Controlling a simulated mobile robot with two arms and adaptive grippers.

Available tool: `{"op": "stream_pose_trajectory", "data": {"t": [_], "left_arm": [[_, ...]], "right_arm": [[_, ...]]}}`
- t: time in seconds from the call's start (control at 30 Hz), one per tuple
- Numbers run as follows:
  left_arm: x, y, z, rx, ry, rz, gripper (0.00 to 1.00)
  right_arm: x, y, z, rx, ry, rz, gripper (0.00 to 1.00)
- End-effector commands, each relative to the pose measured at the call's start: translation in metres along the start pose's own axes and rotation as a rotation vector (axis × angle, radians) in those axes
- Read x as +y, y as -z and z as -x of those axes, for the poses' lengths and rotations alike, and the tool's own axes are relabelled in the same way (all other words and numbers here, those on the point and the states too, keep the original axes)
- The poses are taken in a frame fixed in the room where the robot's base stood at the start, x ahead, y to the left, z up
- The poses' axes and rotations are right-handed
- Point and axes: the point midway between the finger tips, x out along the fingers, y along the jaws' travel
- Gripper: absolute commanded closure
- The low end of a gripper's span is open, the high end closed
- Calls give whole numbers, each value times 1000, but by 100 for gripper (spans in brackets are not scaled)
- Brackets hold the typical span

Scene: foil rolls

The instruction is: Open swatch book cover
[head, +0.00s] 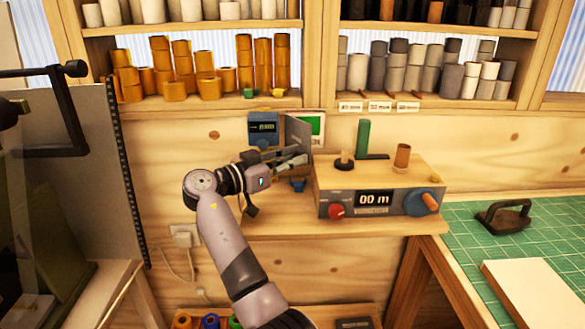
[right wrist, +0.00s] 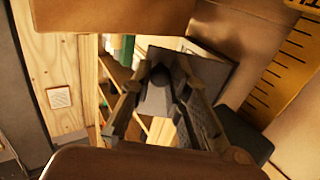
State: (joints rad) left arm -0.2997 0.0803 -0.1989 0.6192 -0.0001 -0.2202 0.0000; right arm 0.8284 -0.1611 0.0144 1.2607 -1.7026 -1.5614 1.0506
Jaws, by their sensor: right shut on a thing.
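The swatch book (head: 318,122) stands against the back wall of the small bench, with a green and white face showing. Its grey cover (head: 298,133) stands swung out at an angle on the left of that face. My right gripper (head: 296,159) is at the lower part of the cover, with its fingers closed on it. In the right wrist view my right gripper (right wrist: 160,95) has a flat grey piece between its fingers, which looks like the cover. The exact contact is partly hidden by the fingers. My left gripper is not in view.
A blue device with a display (head: 262,128) is close left of the cover. A wooden-topped meter box (head: 375,185) stands close right of the gripper. Shelves of rolls (head: 200,103) are above. A green cutting mat (head: 470,240) lies at right.

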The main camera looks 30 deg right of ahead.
Motion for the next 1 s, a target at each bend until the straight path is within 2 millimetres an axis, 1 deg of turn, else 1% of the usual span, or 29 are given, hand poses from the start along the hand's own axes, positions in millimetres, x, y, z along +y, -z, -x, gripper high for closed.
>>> {"op": "stream_pose_trajectory", "data": {"t": [0.1,0.47,0.5,0.8,1.0], "left_arm": [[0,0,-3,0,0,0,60],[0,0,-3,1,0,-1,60],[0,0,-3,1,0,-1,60],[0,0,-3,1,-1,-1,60],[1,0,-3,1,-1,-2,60]], "right_arm": [[-1,1,0,2,-6,-2,100],[-1,2,0,3,-7,-2,100],[-1,2,0,3,-7,-3,82],[0,1,0,1,-8,-1,62],[0,1,0,1,-8,-1,62]]}}
